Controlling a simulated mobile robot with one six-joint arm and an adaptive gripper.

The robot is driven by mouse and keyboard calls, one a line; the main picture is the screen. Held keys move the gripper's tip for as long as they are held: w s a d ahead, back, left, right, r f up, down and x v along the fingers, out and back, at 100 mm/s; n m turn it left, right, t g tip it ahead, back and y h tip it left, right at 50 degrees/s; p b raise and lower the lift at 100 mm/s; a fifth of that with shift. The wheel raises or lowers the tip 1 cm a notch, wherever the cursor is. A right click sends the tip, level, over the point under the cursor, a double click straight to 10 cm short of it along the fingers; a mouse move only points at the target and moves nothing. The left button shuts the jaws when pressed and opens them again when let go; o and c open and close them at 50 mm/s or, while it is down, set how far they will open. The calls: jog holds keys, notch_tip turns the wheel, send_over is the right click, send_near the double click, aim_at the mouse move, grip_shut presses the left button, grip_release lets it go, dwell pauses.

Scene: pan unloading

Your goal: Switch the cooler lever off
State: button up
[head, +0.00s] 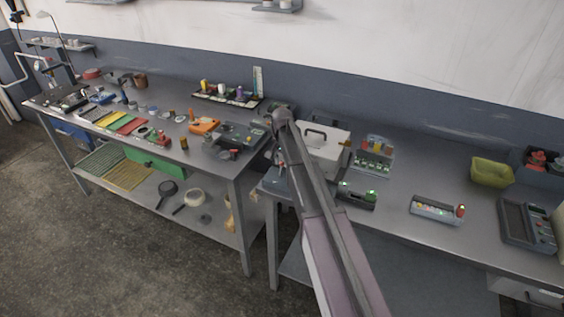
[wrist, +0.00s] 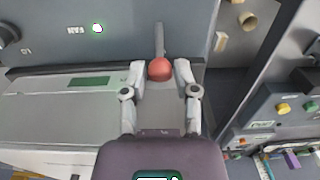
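The lever has a red ball knob (wrist: 160,69) on a grey rod (wrist: 159,40) and stands out in front of a grey panel (wrist: 120,25) in the wrist view. The panel carries a label reading "FAN" upside down, beside a glowing whitish light (wrist: 97,28). My gripper (wrist: 160,72) is open, one finger on each side of the knob. A gap shows between the knob and each finger. In the head view my arm crosses the middle, and I cannot make out the gripper or the lever.
A white case (head: 322,150) with a dark handle stands beside my arm. A small device with green lights (head: 357,195) is near the bench edge. A yellow bin (head: 491,172) stands at right. In the wrist view, a panel with coloured buttons (wrist: 283,108) is at right.

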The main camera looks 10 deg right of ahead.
aim_at(280, 172)
grip_shut()
jog(key=shift+s+a+r+t+h, duration=0.1)
jog(key=shift+s+a+t+h, duration=0.2)
jog(key=shift+s+t+h, duration=0.25)
jog(key=shift+s+a+t+h, duration=0.25)
jog(key=shift+s+t+h, duration=0.15)
jog(key=shift+t, duration=0.25)
jog(key=t+h+b, duration=0.1)
jog(key=s+a+t+h+b, duration=0.1)
jog(key=t+b, duration=0.1)
jog(key=shift+s+a+f, duration=0.1)
jog(key=shift+s+f, duration=0.15)
jog(key=shift+s, duration=0.05)
jog(key=t+b, duration=0.1)
jog(key=s+t+h+b, duration=0.1)
jog(key=b, duration=0.1)
jog(key=shift+a+f+h, duration=0.15)
jog(key=shift+a+h, duration=0.1)
jog(key=shift+a, duration=0.1)
jog(key=shift+a+t+b, duration=0.1)
jog(key=shift+t+b, duration=0.2)
jog(key=shift+b, duration=0.3)
jog(key=shift+h, duration=0.3)
